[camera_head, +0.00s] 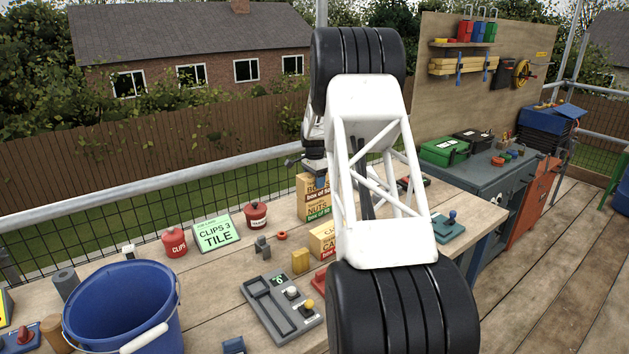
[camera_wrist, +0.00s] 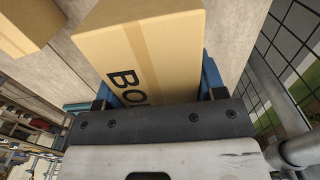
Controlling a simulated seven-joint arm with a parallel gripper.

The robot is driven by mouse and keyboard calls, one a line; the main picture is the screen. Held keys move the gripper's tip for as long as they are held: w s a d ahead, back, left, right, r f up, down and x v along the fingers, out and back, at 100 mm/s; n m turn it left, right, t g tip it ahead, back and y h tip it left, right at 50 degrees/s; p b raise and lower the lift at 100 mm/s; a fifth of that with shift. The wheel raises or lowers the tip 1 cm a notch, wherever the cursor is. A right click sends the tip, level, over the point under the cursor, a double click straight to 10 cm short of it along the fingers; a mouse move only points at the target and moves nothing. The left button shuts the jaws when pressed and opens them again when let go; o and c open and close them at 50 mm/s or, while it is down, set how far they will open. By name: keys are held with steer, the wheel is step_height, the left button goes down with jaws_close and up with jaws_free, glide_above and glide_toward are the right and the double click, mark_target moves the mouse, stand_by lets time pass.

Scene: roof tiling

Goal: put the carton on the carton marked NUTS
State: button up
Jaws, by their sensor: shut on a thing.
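A tan carton (camera_wrist: 140,52) with dark letters starting "BO" fills the middle of the wrist view. My gripper (camera_wrist: 160,88) is shut on it, one blue finger on each side. I cannot tell whether the two touch. My arm hides their right sides. The underside of the held carton is hidden.
Another carton (camera_head: 321,240) with a red band stands nearer on the bench, partly behind my arm. A railing (camera_head: 200,187) runs behind.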

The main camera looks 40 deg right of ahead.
steer(key=shift+f, duration=0.1)
steer(key=o, duration=1.2)
step_height(320, 180, up, 12)
steer(key=shift+r, duration=0.15)
stand_by(0.7)
